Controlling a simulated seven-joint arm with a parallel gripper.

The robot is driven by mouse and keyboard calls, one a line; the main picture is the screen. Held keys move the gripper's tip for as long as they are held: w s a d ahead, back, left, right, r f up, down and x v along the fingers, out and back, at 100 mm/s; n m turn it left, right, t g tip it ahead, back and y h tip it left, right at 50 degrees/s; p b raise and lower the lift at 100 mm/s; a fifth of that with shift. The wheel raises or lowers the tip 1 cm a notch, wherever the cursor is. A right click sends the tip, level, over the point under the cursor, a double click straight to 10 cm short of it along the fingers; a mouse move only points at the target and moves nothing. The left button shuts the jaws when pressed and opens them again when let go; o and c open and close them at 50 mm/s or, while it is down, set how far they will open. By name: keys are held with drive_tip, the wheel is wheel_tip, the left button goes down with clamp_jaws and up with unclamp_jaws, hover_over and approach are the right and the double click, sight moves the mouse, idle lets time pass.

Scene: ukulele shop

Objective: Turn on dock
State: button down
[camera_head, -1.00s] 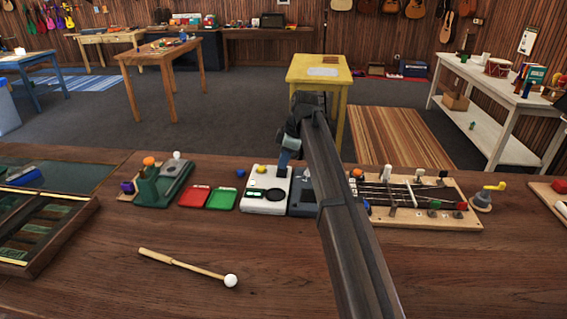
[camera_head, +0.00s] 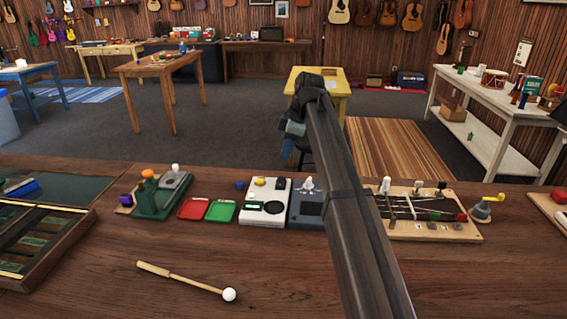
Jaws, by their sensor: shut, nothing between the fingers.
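A white device (camera_head: 264,201) with a yellow button (camera_head: 260,182), a dark knob or switch and a round black pad stands at the middle of the wooden counter. A blue-grey device (camera_head: 306,209) with a pale upright knob (camera_head: 307,184) touches or nearly touches its right side, partly hidden by my arm. I cannot tell which of the two is the dock. My gripper (camera_head: 290,148) is shut and empty, seen small and dark above and beyond these devices. Its fingertips are hard to make out, and it appears apart from both devices.
Red (camera_head: 194,208) and green (camera_head: 220,210) trays and a green fixture (camera_head: 160,196) stand to the left. A stringed board (camera_head: 435,215) lies right, partly behind my arm. A mallet (camera_head: 186,280) lies in front. The front counter is otherwise mostly clear.

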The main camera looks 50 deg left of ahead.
drive_tip(key=shift+s+d+v, duration=0.1)
drive_tip(key=shift+d+v, duration=0.05)
drive_tip(key=shift+v, duration=1.1)
drive_tip(key=shift+s+d+v, duration=0.15)
drive_tip(key=shift+v, duration=1.15)
